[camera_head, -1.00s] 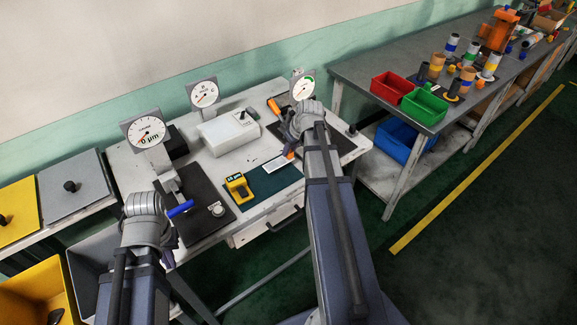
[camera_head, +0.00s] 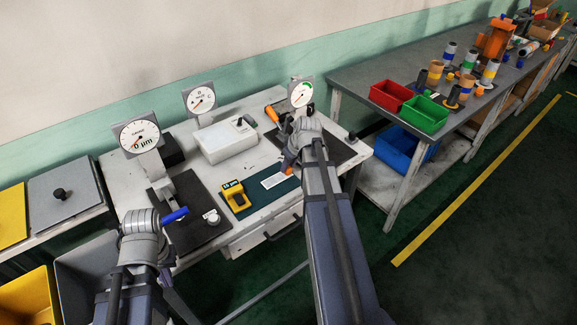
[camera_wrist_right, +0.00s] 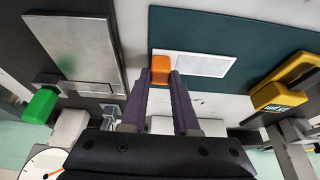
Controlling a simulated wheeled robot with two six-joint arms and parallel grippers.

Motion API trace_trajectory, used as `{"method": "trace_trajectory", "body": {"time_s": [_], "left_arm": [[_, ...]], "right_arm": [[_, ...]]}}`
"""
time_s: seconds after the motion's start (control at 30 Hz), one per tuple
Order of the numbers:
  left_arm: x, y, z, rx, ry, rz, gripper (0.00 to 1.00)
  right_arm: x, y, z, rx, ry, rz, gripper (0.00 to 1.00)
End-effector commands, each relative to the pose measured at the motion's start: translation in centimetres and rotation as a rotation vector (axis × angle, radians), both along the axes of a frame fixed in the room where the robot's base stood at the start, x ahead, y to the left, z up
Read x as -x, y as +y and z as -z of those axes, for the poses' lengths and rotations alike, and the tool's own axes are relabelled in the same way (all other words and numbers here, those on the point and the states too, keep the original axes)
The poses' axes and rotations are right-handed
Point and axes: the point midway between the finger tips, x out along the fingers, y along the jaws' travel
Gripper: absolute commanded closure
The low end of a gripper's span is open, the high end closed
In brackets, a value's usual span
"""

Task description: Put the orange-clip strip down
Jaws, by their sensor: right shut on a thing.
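The pale strip (camera_head: 275,180) with its orange clip (camera_head: 288,172) is over the dark teal mat (camera_head: 262,200) on the white bench. In the right wrist view, the strip (camera_wrist_right: 207,65) runs to the right from the orange clip (camera_wrist_right: 160,69). My right gripper (camera_wrist_right: 160,82) has its two purple fingers shut on the clip. I cannot tell whether the strip touches the mat. My left arm's wrist (camera_head: 141,238) is at the bench's front left, by the blue-handled dial gauge (camera_head: 139,137). Its fingers are hidden.
A yellow measuring device (camera_head: 235,197) stands left of the strip. A white box (camera_head: 224,140) and two more dial gauges (camera_head: 199,99) (camera_head: 301,92) are behind. A dark plate (camera_head: 195,220) is at left. Red (camera_head: 390,96) and green (camera_head: 424,113) bins stand on the right table.

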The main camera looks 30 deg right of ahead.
Motion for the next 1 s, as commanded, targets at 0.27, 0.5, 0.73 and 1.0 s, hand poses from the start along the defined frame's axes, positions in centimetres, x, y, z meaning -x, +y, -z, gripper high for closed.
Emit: {"method": "trace_trajectory", "body": {"time_s": [0.27,0.5,0.73,1.0], "left_arm": [[0.0,0.0,0.1,0.0,0.0,0.0,1.0],[0.0,0.0,0.1,0.0,0.0,0.0,1.0],[0.0,0.0,-0.7,0.0,0.0,0.0,1.0],[0.0,0.0,-3.7,0.0,0.0,0.0,1.0]], "right_arm": [[0.0,0.0,0.1,0.0,0.0,0.0,0.43],[0.0,0.0,0.1,0.0,0.0,0.0,0.41],[0.1,0.0,-0.7,0.0,0.0,0.0,0.41],[1.3,-0.1,-3.7,0.0,0.0,0.001,0.41]]}}
